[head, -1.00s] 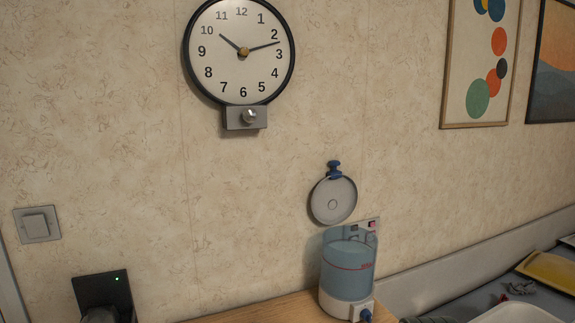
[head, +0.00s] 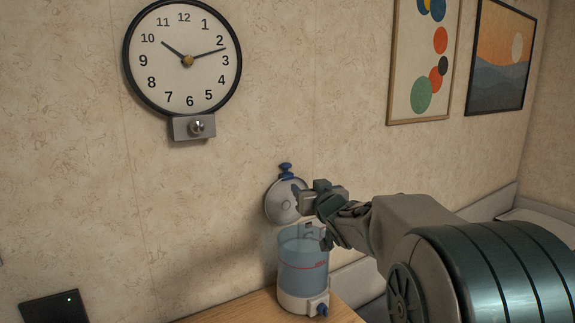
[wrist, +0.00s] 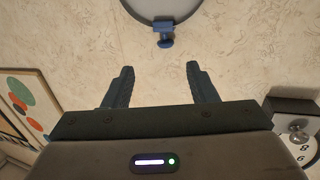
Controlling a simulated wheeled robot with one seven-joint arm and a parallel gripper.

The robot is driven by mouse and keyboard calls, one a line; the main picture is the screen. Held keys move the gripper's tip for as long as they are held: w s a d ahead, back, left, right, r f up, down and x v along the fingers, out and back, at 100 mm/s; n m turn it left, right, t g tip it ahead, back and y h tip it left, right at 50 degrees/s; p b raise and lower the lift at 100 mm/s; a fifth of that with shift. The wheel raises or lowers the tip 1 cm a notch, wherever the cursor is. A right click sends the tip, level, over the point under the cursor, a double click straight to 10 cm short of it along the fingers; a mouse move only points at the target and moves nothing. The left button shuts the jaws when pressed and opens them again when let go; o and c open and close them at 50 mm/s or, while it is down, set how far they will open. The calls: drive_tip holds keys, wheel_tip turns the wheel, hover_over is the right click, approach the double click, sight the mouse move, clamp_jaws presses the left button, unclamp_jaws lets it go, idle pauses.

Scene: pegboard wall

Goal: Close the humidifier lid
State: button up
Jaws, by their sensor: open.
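The humidifier (head: 303,265) has a clear blue tank and a white base. It stands on the wooden surface near the wall. Its round pale lid (head: 276,207) stands open, upright above the back of the tank, with a blue knob (head: 286,170) at its top edge. My gripper (head: 313,216) is open and empty at the right of the lid, covering part of it. In the wrist view, my gripper's fingers (wrist: 160,86) are spread. The knob (wrist: 164,36) and the lid's rim (wrist: 146,17) show beyond the fingertips, apart from them.
A clock (head: 185,60) with a grey knobbed box (head: 194,127) below hangs on the wall at upper left. Pictures (head: 424,60) hang at right. A black device (head: 53,308) with a green light is at lower left. Wall left of the lid is clear.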

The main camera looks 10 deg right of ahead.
sight(289, 168)
drive_tip(key=shift+y, duration=0.4)
drive_tip(key=w+a+p, duration=0.1)
drive_tip(key=w, duration=0.3)
drive_tip(key=w+a+p, duration=0.1)
drive_tip(key=w, duration=0.4)
drive_tip(key=w+r+p, duration=0.1)
drive_tip(key=w, duration=0.4)
drive_tip(key=shift+w+a, duration=0.1)
drive_tip(key=shift+a, duration=0.3)
clamp_jaws()
